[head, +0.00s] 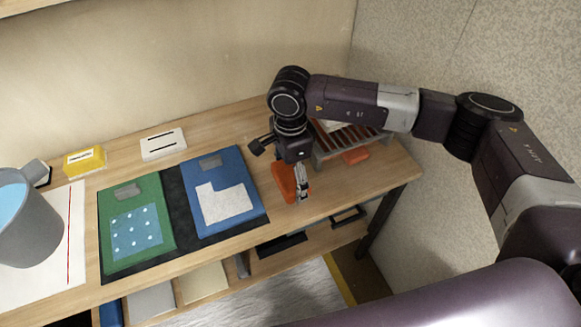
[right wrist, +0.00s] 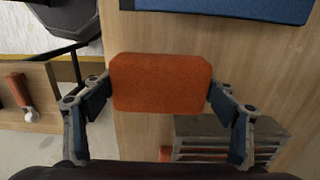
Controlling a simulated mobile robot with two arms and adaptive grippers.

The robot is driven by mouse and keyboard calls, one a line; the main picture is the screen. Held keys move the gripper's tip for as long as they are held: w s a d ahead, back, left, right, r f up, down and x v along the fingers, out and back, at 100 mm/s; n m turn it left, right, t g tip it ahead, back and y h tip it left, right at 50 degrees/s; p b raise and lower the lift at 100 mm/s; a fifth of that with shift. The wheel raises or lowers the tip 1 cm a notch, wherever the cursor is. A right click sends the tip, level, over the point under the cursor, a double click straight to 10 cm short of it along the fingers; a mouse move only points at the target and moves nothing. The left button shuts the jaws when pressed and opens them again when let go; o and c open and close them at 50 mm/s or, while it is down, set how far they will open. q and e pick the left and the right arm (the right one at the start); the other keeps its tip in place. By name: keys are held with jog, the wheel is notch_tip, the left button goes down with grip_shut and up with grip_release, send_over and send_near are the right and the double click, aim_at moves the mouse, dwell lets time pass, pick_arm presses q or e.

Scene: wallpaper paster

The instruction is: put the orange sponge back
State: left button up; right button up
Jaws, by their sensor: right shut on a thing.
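My right gripper (head: 301,185) is shut on the orange sponge (head: 284,182), over the right part of the wooden table (head: 395,180). In the right wrist view the sponge (right wrist: 160,82) sits flat between both fingers, with bare wood behind it. I cannot tell whether it touches the tabletop. A slatted rack (head: 325,154) stands just behind and right of the gripper, partly hidden by my right arm; it also shows in the right wrist view (right wrist: 225,128). Another orange piece (head: 355,156) shows at the rack's front. My left gripper is not in view.
A blue board (head: 240,172) and a green board (head: 160,205) lie on a dark mat (head: 185,228) left of the sponge. A grey bucket (head: 38,235), a yellow box (head: 85,162) and a white box (head: 163,145) are farther left. Open drawers or shelves (head: 300,252) lie below the front edge.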

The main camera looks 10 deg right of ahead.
aim_at(291, 176)
jog(key=shift+f+b, duration=0.5)
jog(key=shift+f, duration=1.1)
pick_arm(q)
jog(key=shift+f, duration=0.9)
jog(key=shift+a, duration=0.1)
pick_arm(e)
jog(key=shift+f+b, duration=0.3)
jog(key=shift+b, duration=0.15)
jog(key=o, duration=1.1)
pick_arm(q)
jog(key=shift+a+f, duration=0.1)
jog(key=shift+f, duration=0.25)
pick_arm(e)
jog(key=shift+o, duration=0.2)
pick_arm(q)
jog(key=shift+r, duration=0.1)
pick_arm(e)
jog(key=shift+r, duration=0.1)
jog(key=shift+r+p, duration=0.25)
jog(key=shift+p, duration=0.55)
pick_arm(q)
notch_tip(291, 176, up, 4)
jog(key=p, duration=0.2)
jog(key=shift+p, duration=0.35)
pick_arm(e)
jog(key=r, duration=0.7)
jog(key=shift+s+r, duration=0.2)
jog(key=shift+s, duration=0.1)
